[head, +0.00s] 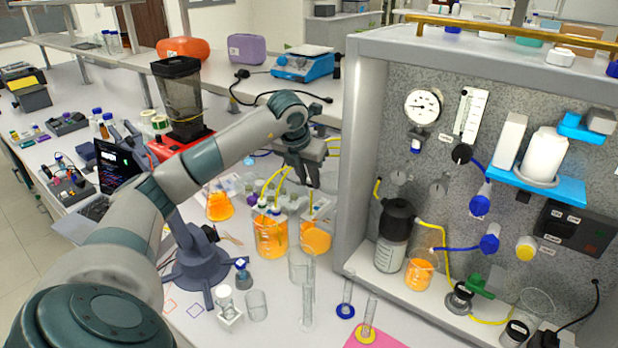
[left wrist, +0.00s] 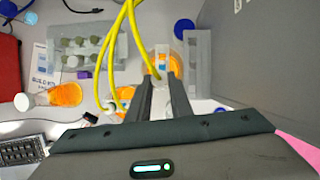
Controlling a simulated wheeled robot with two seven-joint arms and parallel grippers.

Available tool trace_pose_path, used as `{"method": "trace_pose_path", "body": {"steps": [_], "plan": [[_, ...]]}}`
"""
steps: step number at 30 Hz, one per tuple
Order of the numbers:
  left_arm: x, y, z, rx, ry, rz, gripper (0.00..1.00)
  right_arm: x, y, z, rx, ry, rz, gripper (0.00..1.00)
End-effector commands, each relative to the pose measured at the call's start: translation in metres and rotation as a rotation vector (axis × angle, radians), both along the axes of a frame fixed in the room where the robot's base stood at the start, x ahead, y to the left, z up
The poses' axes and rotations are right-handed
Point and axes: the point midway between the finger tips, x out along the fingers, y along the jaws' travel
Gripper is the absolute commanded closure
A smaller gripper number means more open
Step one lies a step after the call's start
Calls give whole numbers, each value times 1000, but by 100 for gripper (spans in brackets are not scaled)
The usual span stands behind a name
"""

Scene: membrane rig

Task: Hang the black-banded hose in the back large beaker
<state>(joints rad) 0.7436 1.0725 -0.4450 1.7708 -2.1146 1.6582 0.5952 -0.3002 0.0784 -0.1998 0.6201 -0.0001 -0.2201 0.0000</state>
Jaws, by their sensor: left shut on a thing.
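My left gripper (head: 308,184) hangs above the beakers beside the grey cabinet. In the left wrist view its fingers (left wrist: 165,82) are closed around a yellow hose (left wrist: 150,55). I cannot make out a black band on it. A large beaker of orange liquid (head: 270,238) stands below and left of the gripper, with yellow hoses rising from it. A second orange vessel (head: 316,238) stands to its right, below the gripper. I cannot tell for certain which is the back large beaker. The hose's lower end is hidden by the fingers. My right gripper is not in view.
The cabinet wall (head: 356,150) rises close to the right of the gripper. Empty clear glassware (head: 302,266) stands in front of the orange beakers. An orange flask (head: 219,206) stands to the left. A red-based blender (head: 180,95) stands behind my arm.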

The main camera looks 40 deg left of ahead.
Motion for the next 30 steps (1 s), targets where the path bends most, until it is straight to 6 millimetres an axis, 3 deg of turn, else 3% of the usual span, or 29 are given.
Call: {"method": "trace_pose_path", "body": {"steps": [30], "plan": [[0,0,-43,0,0,0,100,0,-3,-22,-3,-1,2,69]]}}
